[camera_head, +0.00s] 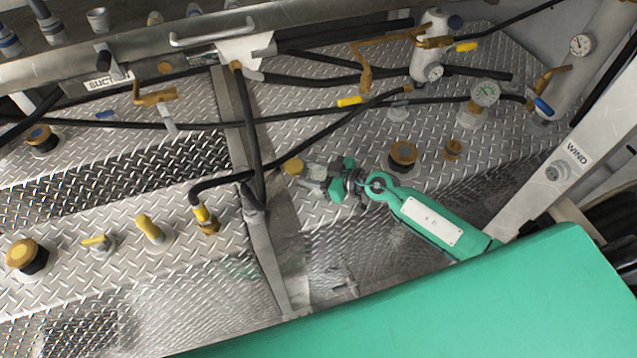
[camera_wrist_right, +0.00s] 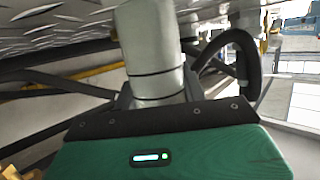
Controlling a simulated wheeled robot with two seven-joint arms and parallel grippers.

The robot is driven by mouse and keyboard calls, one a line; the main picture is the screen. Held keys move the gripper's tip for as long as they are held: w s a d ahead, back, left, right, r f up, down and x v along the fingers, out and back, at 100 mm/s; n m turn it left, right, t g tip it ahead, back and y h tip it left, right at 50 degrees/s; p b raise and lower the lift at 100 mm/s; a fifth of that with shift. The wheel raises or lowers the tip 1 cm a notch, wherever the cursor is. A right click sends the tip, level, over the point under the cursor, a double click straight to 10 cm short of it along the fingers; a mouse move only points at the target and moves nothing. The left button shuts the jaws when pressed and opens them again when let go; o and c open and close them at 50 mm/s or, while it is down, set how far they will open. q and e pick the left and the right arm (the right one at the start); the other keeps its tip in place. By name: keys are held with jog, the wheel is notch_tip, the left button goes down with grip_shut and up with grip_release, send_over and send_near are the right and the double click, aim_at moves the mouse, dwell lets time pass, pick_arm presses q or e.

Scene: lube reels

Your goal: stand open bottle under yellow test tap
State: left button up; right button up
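My right gripper (camera_head: 325,180) reaches in from the right over the metal deck. Its fingers are closed around a pale grey cylinder, which seems to be the bottle (camera_head: 314,171). The cylinder also shows large in the right wrist view (camera_wrist_right: 155,50), with dark rings around it, between the dark fingers. In the head view a round yellow top (camera_head: 293,166) lies at its far left end; I cannot tell whether it belongs to the bottle. Several yellow fittings show, among them a yellow-handled tap (camera_head: 202,212) on a brass base; which is the test tap is unclear. My left gripper is not in view.
Black hoses (camera_head: 300,118) cross the tread-plate deck. A metal divider (camera_head: 262,225) runs just left of the gripper. Gauges (camera_head: 485,93), a brass cap (camera_head: 403,155) and a slanted post marked WIND (camera_head: 560,172) stand to the right. Yellow knobs (camera_head: 150,229) stand at left.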

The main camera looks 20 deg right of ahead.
jog(key=c, duration=0.3)
